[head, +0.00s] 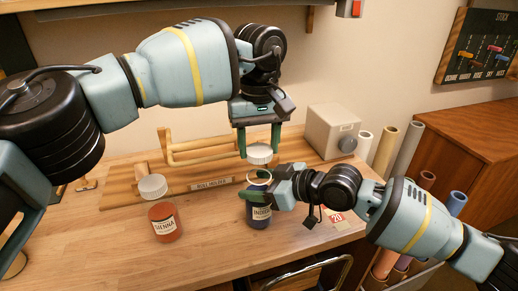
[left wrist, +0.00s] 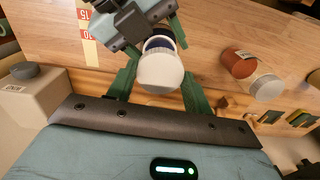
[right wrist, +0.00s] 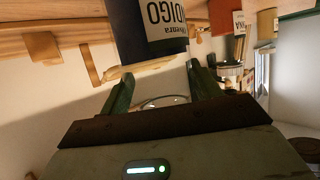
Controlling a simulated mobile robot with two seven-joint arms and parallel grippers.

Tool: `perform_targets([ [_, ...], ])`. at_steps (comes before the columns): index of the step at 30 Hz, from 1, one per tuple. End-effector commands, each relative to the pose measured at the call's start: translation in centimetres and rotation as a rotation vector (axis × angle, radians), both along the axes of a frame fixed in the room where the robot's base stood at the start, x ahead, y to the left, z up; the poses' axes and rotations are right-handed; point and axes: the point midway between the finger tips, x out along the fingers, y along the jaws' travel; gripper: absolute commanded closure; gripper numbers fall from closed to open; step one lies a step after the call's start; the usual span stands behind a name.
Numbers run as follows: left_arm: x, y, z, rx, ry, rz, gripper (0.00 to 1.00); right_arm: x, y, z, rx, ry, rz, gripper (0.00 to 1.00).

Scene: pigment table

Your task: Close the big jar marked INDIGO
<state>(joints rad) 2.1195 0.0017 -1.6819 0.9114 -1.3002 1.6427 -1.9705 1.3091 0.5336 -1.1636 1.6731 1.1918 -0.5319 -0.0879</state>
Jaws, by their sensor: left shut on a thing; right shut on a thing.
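The big INDIGO jar (head: 260,214) stands upright on the bench, dark blue with a cream label and a pale open rim. My right gripper (head: 258,197) is shut on it from the right. Its label also shows upside down in the right wrist view (right wrist: 163,22). My left gripper (head: 259,150) points down and is shut on a white lid (head: 261,154). The lid is just above the jar's mouth, with a small gap in the head view. In the left wrist view the lid (left wrist: 161,70) hides most of the jar.
An orange-red SIENNA jar (head: 165,223) with a white lid (head: 152,187) at its top stands to the left. A wooden rack (head: 125,190) runs behind, with a grey box (head: 328,132) at back right. A red-marked card (head: 337,216) lies right. The front left bench is clear.

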Motion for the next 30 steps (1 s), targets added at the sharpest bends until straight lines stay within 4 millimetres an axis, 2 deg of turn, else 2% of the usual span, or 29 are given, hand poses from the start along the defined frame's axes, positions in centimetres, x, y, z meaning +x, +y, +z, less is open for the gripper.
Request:
perform_targets([
  [4,0.0,0.0,-1.7,0.000,0.000,-0.001,0.70,0.0,0.0,0.0,0.000,0.000,0.000,0.78],
  [20,0.0,0.0,-1.9,0.000,-0.002,0.000,0.70,0.0,0.0,0.0,0.000,0.000,0.000,0.78],
  [30,0.0,0.0,-3.4,-0.001,-0.001,-0.001,0.70,0.0,0.0,0.0,0.000,0.000,0.000,0.78],
])
